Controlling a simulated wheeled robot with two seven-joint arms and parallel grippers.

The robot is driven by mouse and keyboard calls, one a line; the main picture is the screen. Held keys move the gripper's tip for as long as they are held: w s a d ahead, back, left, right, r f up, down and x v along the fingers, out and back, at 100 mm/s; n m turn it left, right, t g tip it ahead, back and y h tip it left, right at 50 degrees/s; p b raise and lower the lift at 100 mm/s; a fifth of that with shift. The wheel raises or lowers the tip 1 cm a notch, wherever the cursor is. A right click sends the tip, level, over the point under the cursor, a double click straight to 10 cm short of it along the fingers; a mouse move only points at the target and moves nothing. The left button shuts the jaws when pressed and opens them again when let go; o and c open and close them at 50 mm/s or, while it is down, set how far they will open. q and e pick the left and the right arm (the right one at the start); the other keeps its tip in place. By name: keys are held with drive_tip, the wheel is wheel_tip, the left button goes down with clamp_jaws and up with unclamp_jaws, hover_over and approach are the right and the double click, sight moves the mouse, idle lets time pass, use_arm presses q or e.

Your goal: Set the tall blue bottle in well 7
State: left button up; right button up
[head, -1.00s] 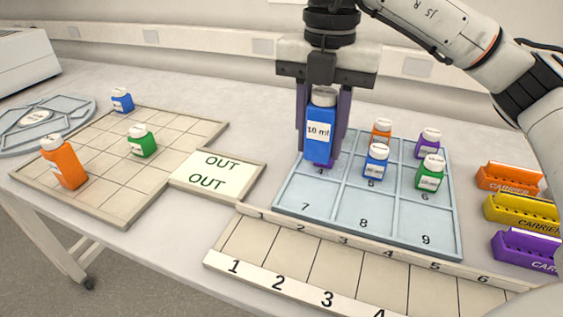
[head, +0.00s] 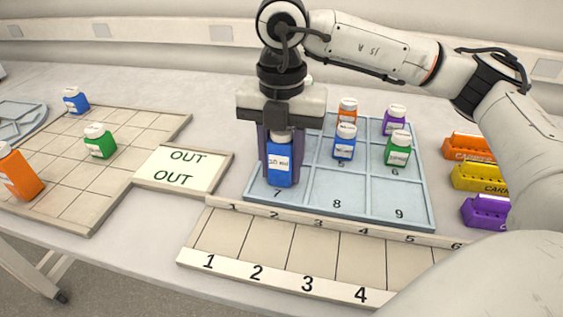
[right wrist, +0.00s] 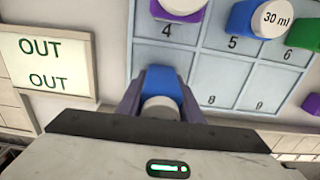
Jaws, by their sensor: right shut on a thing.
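The tall blue bottle (head: 279,172) is upright with a white cap, between the fingers of my right gripper (head: 279,150), which is shut on it. In the head view its base appears inside well 7, the near-left well of the light blue numbered tray (head: 337,188), just behind the 7 label. I cannot tell whether the base touches the well floor. The right wrist view shows the bottle (right wrist: 160,80) in the gripper, on the near side of the 4 label; the 7 label is hidden there. My left gripper is not in view.
Wells 8 and 9 are empty. Well 5 holds a short blue bottle (head: 344,145), well 6 a green one (head: 398,152). A purple-sided bottle (right wrist: 180,8) stands in well 4. A numbered strip (head: 225,235) runs along the tray's front. Coloured carriers (head: 478,178) stand at right.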

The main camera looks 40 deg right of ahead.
drive_tip(key=shift+f, duration=0.1)
drive_tip(key=o, duration=1)
drive_tip(key=shift+o, duration=0.2)
wheel_tip(320, 180, up, 12)
drive_tip(key=shift+r+p, duration=0.15)
drive_tip(key=shift+p, duration=0.7)
